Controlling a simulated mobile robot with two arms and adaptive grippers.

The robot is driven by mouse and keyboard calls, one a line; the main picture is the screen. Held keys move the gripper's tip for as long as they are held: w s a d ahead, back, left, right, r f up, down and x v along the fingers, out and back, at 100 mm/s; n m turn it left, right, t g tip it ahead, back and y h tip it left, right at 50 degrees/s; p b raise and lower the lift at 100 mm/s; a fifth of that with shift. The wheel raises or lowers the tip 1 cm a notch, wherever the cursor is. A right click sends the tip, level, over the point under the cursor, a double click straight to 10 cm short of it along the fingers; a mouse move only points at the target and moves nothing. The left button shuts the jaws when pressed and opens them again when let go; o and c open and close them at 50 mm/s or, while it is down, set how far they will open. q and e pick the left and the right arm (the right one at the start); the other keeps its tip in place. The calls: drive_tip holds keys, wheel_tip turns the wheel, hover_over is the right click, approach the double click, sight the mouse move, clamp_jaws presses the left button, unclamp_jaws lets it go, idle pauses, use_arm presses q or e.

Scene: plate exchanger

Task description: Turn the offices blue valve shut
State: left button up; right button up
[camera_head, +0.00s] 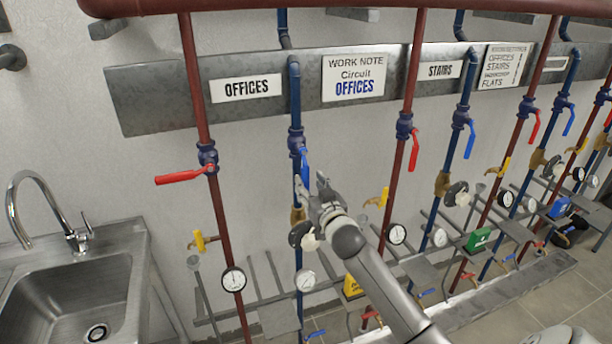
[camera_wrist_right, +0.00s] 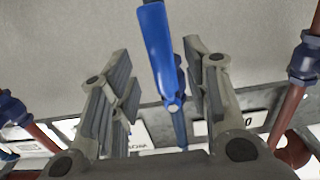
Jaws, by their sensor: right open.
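The offices blue valve (camera_head: 296,140) sits on the blue pipe below the work note. Its blue lever (camera_head: 305,165) hangs down, roughly along the pipe. My right gripper (camera_head: 309,182) is at the lever's lower part, its fingers open. In the right wrist view the blue lever (camera_wrist_right: 157,50) stands between the two spread fingers, with a visible gap on each side. The right gripper hides part of the pipe below the valve. My left gripper is not in view.
The offices red valve lever (camera_head: 180,176) sticks out level to the left. Red pipes with a red lever (camera_head: 413,150) and the stairs blue lever (camera_head: 470,140) stand to the right. Gauges and yellow taps are below. A steel sink (camera_head: 75,295) is at the left.

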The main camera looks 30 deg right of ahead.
sight(307, 180)
drive_tip(key=shift+p+x, duration=0.3)
drive_tip(key=shift+x, duration=1.6)
drive_tip(key=shift+a, duration=0.15)
drive_tip(key=shift+c, duration=0.3)
clamp_jaws()
